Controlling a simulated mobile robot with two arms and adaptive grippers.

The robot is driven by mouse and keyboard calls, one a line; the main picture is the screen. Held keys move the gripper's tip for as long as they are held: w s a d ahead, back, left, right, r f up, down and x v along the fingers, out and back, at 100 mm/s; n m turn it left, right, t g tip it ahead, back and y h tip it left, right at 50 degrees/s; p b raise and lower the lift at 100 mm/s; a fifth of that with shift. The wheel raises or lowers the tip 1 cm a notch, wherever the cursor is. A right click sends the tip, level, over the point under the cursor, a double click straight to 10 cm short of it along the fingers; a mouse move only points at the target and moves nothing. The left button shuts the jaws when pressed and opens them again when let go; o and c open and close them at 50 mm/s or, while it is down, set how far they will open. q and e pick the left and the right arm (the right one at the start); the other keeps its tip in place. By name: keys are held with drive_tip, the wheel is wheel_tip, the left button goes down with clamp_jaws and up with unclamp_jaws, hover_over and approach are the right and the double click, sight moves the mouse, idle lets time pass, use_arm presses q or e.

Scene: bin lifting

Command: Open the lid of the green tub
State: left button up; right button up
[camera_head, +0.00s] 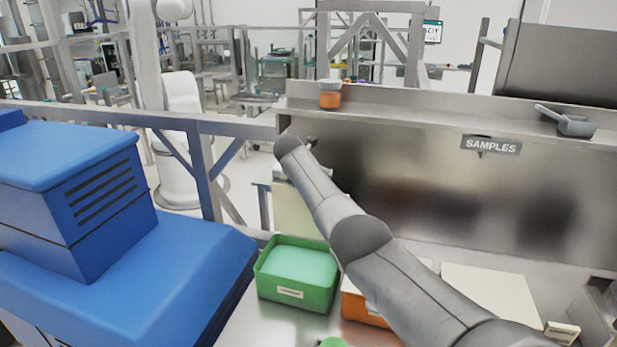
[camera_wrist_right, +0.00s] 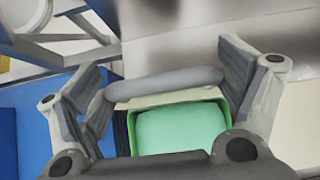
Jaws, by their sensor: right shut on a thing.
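The green tub (camera_head: 292,292) stands on the metal bench in the head view, with light green contents (camera_head: 298,264) showing inside. Its pale lid (camera_head: 293,212) is tipped up at the back of the tub, nearly upright. In the wrist view, my right gripper (camera_wrist_right: 167,74) has its fingers at both ends of a grey bar-shaped handle (camera_wrist_right: 165,85), shut on it. In the head view my arm hides most of the right gripper. My left gripper is not in view.
An orange tub (camera_head: 358,309) stands right of the green one, partly behind my arm. A cream lid (camera_head: 490,294) lies farther right. A blue machine (camera_head: 90,215) is close on the left. A shelf behind holds an orange jar (camera_head: 330,98) and a scoop (camera_head: 575,126).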

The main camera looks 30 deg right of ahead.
drive_tip(key=o, duration=1.2)
drive_tip(key=shift+s+a+r, duration=0.1)
drive_tip(key=v, duration=1.2)
